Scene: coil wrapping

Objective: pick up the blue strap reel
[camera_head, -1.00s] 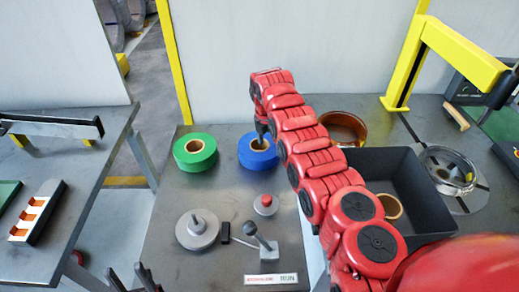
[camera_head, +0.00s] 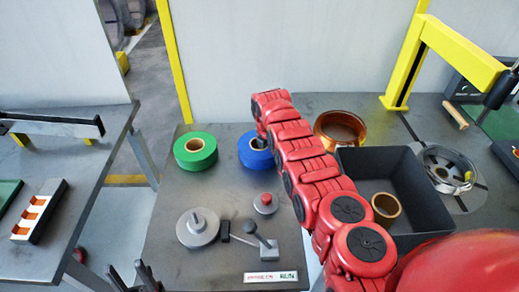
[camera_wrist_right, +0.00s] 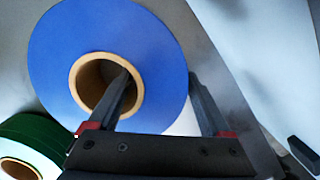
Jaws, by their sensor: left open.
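The blue strap reel (camera_head: 255,158) lies flat on the grey table, beside the green reel (camera_head: 195,151). My right arm reaches over it, and its wrist hides part of the reel in the head view. In the right wrist view, the blue reel (camera_wrist_right: 50,60) has a tan core with an open hole. My right gripper (camera_wrist_right: 165,85) is open, with one finger at the core hole and the other by the reel's outer edge. The blue ring shows between the fingers; contact is not clear. My left gripper (camera_head: 130,275) is open and empty at the bottom left.
A dark bin (camera_head: 413,180) holding a tan ring stands right of the arm, with a copper coil (camera_head: 340,125) behind it. A grey disc (camera_head: 197,228), a red-topped knob (camera_head: 265,203) and a lever (camera_head: 260,243) stand in front of the reels.

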